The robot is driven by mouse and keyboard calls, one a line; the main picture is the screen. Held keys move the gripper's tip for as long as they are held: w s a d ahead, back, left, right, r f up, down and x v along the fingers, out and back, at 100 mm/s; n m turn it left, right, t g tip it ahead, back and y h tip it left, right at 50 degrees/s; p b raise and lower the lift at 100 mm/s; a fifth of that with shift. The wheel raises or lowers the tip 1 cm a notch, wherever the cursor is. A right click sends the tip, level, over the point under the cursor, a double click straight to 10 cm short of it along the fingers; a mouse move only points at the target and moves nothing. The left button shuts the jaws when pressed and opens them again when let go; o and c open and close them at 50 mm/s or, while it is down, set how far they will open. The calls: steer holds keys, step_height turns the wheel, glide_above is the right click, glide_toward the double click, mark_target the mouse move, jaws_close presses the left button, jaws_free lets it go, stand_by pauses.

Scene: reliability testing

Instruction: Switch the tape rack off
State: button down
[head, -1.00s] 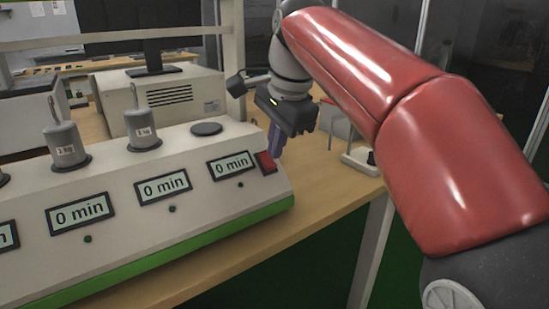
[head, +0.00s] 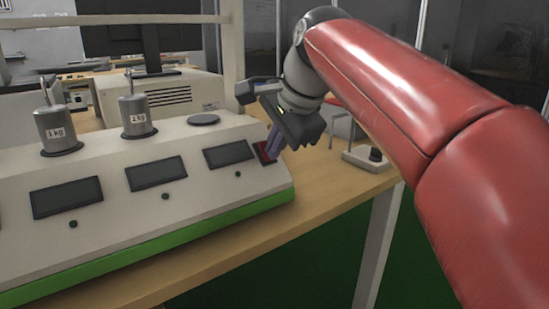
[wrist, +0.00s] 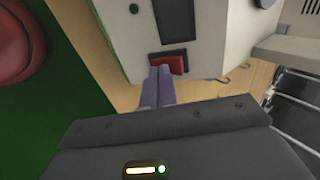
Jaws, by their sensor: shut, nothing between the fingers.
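The tape rack (head: 105,215) is a long pale console with a green lower edge on a wooden table. Its displays, such as the rightmost one (head: 228,154), are dark and blank. A red rocker switch (head: 263,152) sits at the right end of its sloped face; it also shows in the wrist view (wrist: 168,63). My gripper (head: 272,150) is shut and empty, its purple-grey fingertips at the red switch and partly covering it. In the wrist view the closed fingertips (wrist: 158,72) reach the switch's edge; I cannot tell whether they press it.
Metal weights (head: 137,117) stand on top of the rack, beside an empty round pad (head: 203,120). A small device with a black knob (head: 372,158) lies on the table to the right. A monitor (head: 140,38) and a pale box stand behind.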

steer(key=shift+w+a+f+p, duration=0.1)
steer(key=shift+f+p, duration=0.2)
steer(key=shift+p, duration=0.1)
steer(key=shift+w+a+r+p, duration=0.1)
steer(key=shift+w+r+p, duration=0.05)
steer(key=shift+r+p, duration=0.65)
steer(key=shift+r+p, duration=0.55)
steer(key=w+a+r+p+v, duration=0.1)
steer(key=p+v, duration=0.4)
steer(key=v, duration=0.7)
steer(key=shift+w+r+p, duration=0.3)
steer(key=shift+w+r, duration=0.2)
steer(key=shift+a, duration=0.1)
